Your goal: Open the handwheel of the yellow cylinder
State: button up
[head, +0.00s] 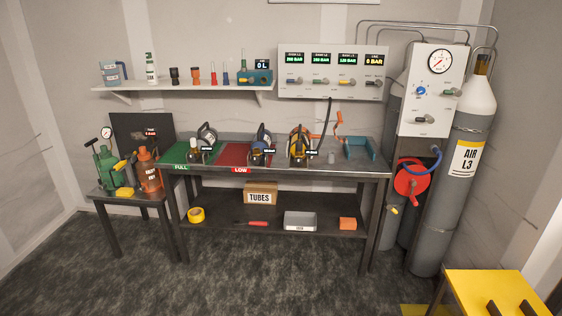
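A cylinder with yellow on it (296,141) lies on the workbench, right of the red mat, among black straps or fittings. A small light-topped part and a small dark label show at its near end. Its handwheel is too small to make out, so I cannot tell whether it is open or shut. My gripper is not in view.
A yellow-topped stand (492,290) is at lower right. Open carpet (260,285) lies before the bench.

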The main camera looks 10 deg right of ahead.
aim_at(297, 162)
jog(key=u, duration=0.7)
jog(key=i, duration=0.9)
jog(key=u, duration=0.45)
